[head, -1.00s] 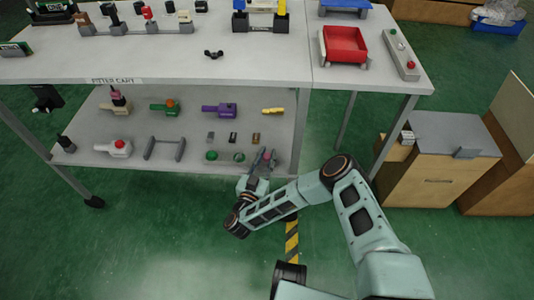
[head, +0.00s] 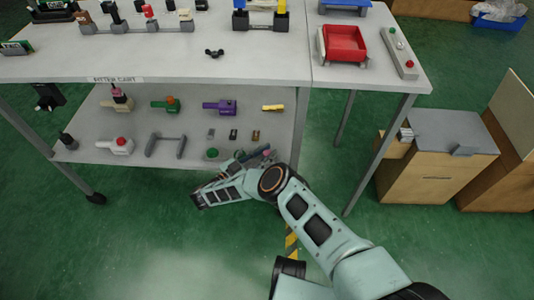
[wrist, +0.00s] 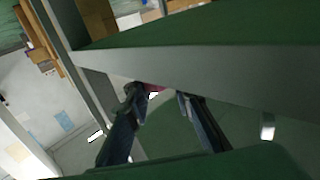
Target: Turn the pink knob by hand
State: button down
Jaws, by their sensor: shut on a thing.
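The knob's base and the exact contact are hidden.
The lower shelf (head: 185,155) holds several other knobs and handles, with a green knob (head: 212,153) just left of my gripper. The table top lies above. A table leg (head: 300,125) stands close on the right. The green floor in front is open.

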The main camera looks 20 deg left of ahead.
jog(key=shift+d+m+g+h, duration=0.15)
jog(key=shift+m+g+h, duration=0.15)
jog(key=shift+m+h, duration=0.15)
dwell(0.3)
jog(key=c, duration=1.7)
grip_release()
jog(key=shift+s+a, duration=0.35)
jog(key=shift+a, duration=0.1)
jog(key=v, duration=1.1)
jog(key=shift+f, duration=0.1)
